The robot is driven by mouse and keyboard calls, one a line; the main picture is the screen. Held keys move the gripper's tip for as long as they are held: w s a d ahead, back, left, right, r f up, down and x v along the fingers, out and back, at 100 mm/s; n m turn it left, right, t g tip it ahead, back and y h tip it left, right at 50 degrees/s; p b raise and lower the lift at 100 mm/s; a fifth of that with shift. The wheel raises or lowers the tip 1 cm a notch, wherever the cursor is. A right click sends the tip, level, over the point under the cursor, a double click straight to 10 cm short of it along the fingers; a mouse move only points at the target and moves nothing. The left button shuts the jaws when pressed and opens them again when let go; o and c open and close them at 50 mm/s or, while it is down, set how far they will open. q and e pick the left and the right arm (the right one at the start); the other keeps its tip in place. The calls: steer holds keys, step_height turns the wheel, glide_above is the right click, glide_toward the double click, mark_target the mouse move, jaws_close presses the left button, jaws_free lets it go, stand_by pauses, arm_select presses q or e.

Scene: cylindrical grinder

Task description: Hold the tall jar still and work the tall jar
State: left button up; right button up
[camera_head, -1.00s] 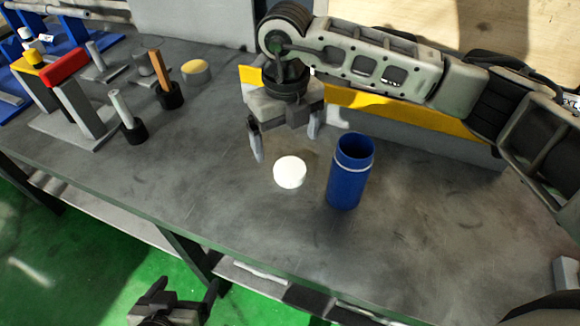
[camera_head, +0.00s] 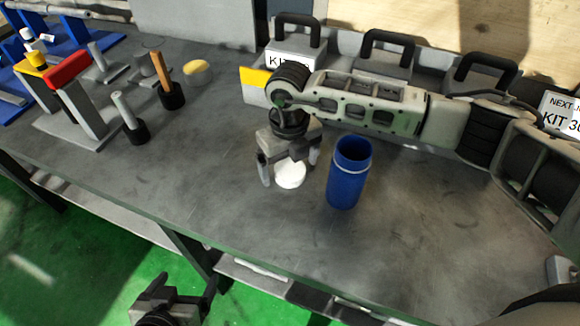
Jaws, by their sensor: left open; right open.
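The tall jar (camera_head: 347,185) is a blue cylinder with a pale ring below its rim. It stands upright and open on the grey bench. A round white lid-like disc (camera_head: 290,177) lies on the bench just left of the jar. My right gripper (camera_head: 290,178) is open, pointing down over the white disc, with one finger on each side of it; I cannot tell whether they touch it. My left gripper (camera_head: 190,290) is open and empty, low in front of the bench edge, away from the jar.
Several black-handled kit boxes (camera_head: 388,62) stand along the back of the bench (camera_head: 420,225). Handled tools (camera_head: 168,90), a red-topped block (camera_head: 68,70) and a round yellow-topped piece (camera_head: 197,72) are at left. The bench right of the jar is clear.

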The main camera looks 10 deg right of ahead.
steer(key=shift+f, duration=0.2)
steer(key=c, duration=1.1)
steer(key=shift+o, duration=0.2)
steer(key=shift+r, duration=0.1)
steer(key=shift+r, duration=0.6)
steer(key=s+d+r+b, duration=0.1)
steer(key=s+r+b, duration=0.1)
steer(key=s+r, duration=0.9)
steer(key=s, duration=0.3)
steer(key=shift+r+b, duration=0.3)
steer(key=shift+r, duration=0.05)
